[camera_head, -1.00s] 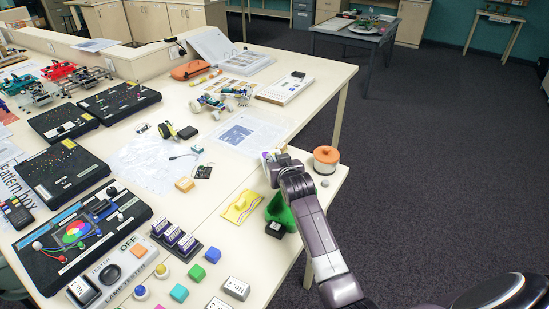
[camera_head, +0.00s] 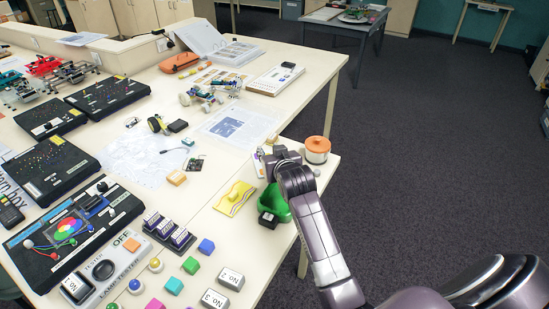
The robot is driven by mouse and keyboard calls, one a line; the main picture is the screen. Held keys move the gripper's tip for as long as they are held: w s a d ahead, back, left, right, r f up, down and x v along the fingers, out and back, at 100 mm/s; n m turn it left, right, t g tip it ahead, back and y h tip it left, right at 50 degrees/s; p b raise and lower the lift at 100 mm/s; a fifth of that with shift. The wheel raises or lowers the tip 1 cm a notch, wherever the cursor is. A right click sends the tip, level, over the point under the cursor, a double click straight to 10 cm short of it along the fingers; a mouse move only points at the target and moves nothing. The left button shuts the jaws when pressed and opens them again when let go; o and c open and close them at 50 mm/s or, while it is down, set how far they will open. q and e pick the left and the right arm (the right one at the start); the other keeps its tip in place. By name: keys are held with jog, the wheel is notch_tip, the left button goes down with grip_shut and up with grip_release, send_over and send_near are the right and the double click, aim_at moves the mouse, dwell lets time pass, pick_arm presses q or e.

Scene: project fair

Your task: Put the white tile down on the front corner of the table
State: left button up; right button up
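My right gripper (camera_head: 275,157) is over the right end of the near table, just left of a jar with an orange lid (camera_head: 317,145). Its fingers are small in the view and mostly hidden behind my own wrist, so I cannot tell whether they are open or shut. A small pale piece with coloured marks (camera_head: 258,165) shows at the left edge of the gripper. I cannot tell whether it is the white tile or whether the gripper holds it. The table's (camera_head: 222,220) front right corner lies below the jar. My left gripper is out of view.
A green object (camera_head: 273,201) and a small black box (camera_head: 268,219) lie beside my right forearm. A yellow wavy piece (camera_head: 234,197) and a printed sheet (camera_head: 238,126) lie left of it. Numbered blocks (camera_head: 231,278) stand at the front. Open dark floor (camera_head: 430,150) is at the right.

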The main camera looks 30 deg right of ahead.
jog(key=v, duration=0.7)
jog(key=shift+b, duration=0.35)
